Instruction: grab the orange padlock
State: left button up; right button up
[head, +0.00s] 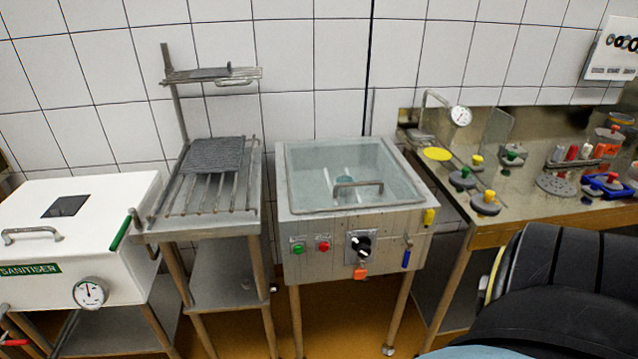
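A small orange block-shaped item (360,273), which looks like the orange padlock, sits on the front panel of the steel vat (315,247), just below the black knob (360,246). It is too small to tell whether it hangs from the knob or a hasp. Neither of my grippers shows in the head view.
The vat has a clear lid with a handle (358,186), green and red buttons, a blue-handled lever (406,257) and a yellow item (429,217). A slatted stand (206,228) is at its left. A bench (545,222) with several moulds is at right.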

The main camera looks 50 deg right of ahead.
aim_at(360, 273)
jog(key=z, duration=0.55)
jog(key=i, duration=0.9)
jog(key=z, duration=0.95)
